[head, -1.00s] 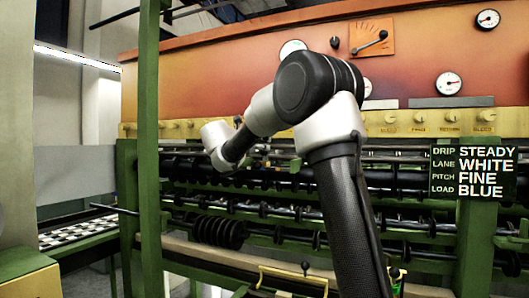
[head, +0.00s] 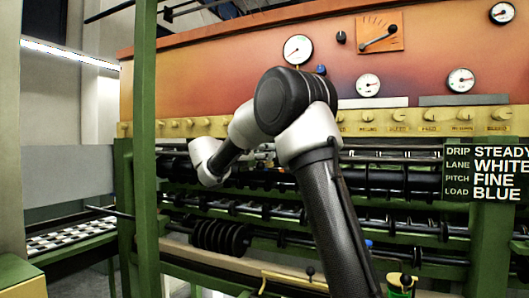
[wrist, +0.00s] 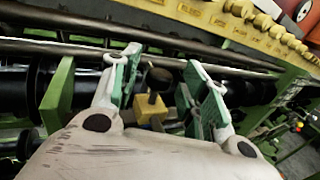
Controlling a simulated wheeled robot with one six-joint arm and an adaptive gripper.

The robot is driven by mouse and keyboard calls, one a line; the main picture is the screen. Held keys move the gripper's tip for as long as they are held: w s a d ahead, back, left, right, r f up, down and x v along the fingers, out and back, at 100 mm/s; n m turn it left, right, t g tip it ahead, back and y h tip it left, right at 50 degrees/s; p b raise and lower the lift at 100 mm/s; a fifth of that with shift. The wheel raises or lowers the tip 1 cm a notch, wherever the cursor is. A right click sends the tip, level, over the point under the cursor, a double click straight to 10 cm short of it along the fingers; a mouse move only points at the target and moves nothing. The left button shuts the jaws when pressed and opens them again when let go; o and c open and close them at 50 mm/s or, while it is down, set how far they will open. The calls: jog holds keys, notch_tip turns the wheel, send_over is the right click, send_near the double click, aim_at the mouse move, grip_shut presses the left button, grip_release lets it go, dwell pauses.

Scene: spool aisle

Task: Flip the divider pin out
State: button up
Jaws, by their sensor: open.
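A dark knob on a small yellow block (wrist: 152,107), which may be the divider pin, shows in the wrist view. My gripper (wrist: 164,76) is open, its green-padded fingers on either side of the knob in the picture. Whether they touch it I cannot tell. In the head view my arm reaches to the machine's rollers, and the fingers and the knob cannot be made out there.
A row of yellow knobs (head: 400,115) runs along the machine above the rollers. Dark discs (head: 222,237) sit on a lower shaft. A green post (head: 146,150) stands at left. A sign (head: 486,172) reads DRIP STEADY, LANE WHITE, PITCH FINE, LOAD BLUE.

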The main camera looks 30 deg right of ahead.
jog(key=shift+d, duration=0.3)
grip_shut()
jog(key=shift+r, duration=0.95)
grip_release()
jog(key=v, duration=0.7)
jog(key=shift+a, duration=0.2)
